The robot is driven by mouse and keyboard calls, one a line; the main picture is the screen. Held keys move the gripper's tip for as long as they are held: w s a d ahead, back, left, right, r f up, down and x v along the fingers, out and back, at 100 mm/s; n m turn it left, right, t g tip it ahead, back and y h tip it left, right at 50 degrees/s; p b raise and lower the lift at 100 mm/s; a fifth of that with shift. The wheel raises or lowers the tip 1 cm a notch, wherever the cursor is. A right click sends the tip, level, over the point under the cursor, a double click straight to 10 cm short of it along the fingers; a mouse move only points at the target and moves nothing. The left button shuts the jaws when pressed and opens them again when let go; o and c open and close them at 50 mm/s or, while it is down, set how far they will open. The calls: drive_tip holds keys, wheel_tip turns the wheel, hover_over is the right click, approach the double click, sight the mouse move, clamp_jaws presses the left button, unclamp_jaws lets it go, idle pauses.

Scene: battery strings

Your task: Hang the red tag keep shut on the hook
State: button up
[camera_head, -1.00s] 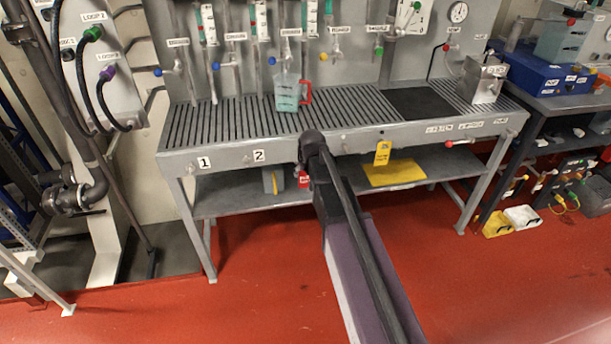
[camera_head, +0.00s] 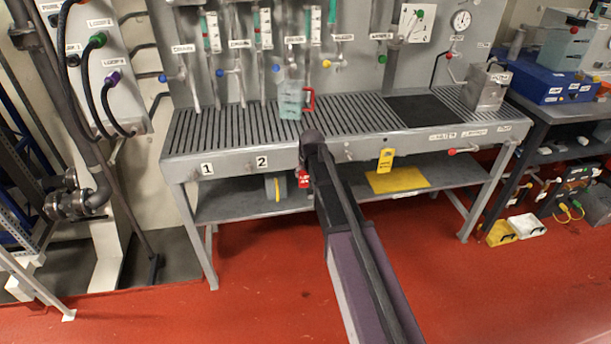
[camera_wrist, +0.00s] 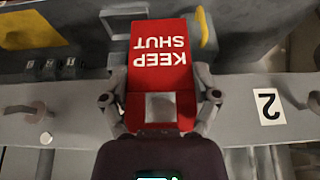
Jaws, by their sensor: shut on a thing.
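The red tag reading KEEP SHUT (camera_wrist: 160,62) is between the two fingers of my gripper (camera_wrist: 160,106), which is shut on it. The lettering appears upside down in the wrist view. In the head view a small red part of the tag (camera_head: 304,182) shows beside my arm, below the bench's front rail. A small hook-like fitting (camera_wrist: 38,109) is on the rail, left of the tag in the wrist view, apart from it. In the head view a fitting on the rail (camera_head: 348,153) is just right of my gripper. My arm hides part of the rail.
The slotted bench (camera_head: 225,163) carries a jug (camera_head: 291,98) with a red handle. A yellow tag (camera_head: 386,160) hangs from the front rail. A yellow sheet (camera_head: 398,179) lies on the lower shelf (camera_head: 235,204). Red floor (camera_head: 265,270) lies open before the bench.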

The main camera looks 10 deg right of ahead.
drive_tip(key=shift+w+f+b, duration=0.25)
drive_tip(key=shift+w, duration=0.65)
drive_tip(key=shift+w+f+b, duration=0.25)
drive_tip(key=shift+w, duration=0.6)
drive_tip(key=shift+f, duration=0.1)
drive_tip(key=o, duration=0.8)
drive_tip(key=shift+c, duration=0.2)
